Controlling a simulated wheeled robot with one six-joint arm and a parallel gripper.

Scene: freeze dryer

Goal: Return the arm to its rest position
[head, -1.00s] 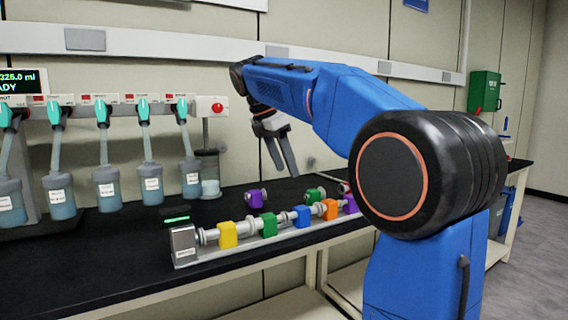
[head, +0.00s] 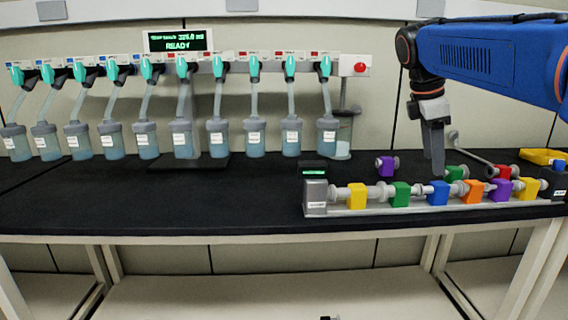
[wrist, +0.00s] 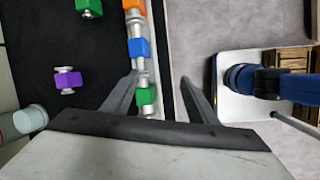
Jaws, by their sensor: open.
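My blue arm (head: 490,60) reaches in from the right in the head view, with its wrist bent down. My gripper (head: 434,160) hangs fingers-down above the row of coloured clamps on the black bench. In the wrist view my gripper (wrist: 158,100) has its two dark fingers spread wide apart with nothing held between them. A green clamp (wrist: 146,97) and a blue clamp (wrist: 139,48) on the pipe row show below and beyond the fingers. I cannot tell the exact height of the fingertips above the row.
The rail (head: 335,211) with clamped pipe runs along the bench's front right. A loose purple clamp (head: 386,166) and a green one (head: 455,173) lie behind it. Several flasks (head: 181,140) hang from the dryer manifold at the left. The bench's front left is clear.

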